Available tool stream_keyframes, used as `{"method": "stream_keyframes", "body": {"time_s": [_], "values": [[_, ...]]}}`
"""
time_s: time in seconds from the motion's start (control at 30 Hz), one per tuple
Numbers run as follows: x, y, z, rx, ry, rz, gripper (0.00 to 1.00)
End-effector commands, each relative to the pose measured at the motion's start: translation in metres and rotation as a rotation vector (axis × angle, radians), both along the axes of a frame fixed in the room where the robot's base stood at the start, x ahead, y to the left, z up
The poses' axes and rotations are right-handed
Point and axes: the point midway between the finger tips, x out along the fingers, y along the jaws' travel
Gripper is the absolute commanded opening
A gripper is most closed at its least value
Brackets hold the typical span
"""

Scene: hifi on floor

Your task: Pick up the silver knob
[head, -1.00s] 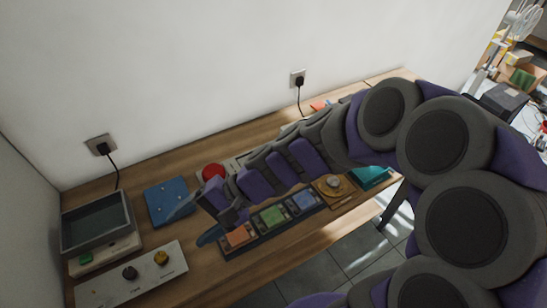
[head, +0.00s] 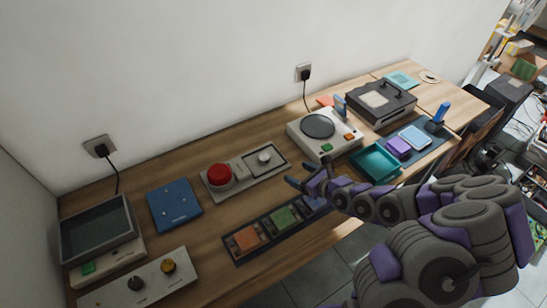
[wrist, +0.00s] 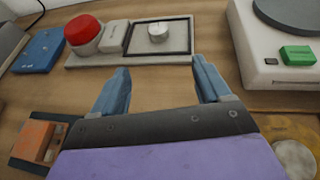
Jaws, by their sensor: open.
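A small round silver-white knob (head: 265,157) stands inside a dark square frame on a grey panel (head: 215,192) that also carries a red button. In the wrist view the knob (wrist: 158,32) is at the top centre, ahead of and between the finger directions. My gripper (head: 302,175) is open and empty, to the right of the knob and nearer the front of the table. In the wrist view its two blue fingers (wrist: 161,72) are spread, with bare wood between them and the panel. A second round silver-grey piece (wrist: 295,158) sits on a yellow plate at lower right.
A red button (head: 220,174) stands left of the knob. A white device with a dark disc (head: 318,126) is to the right. A dark tray with coloured blocks (head: 234,260) lies in front. A teal tray (head: 376,174) is farther right. The wall closes off the back.

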Motion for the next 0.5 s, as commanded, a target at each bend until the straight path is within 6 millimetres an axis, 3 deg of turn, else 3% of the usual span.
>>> {"method": "stream_keyframes", "body": {"time_s": [0.5], "values": [[0.042, 0.042, -0.029, -0.004, 0.003, 0.001, 0.77]]}}
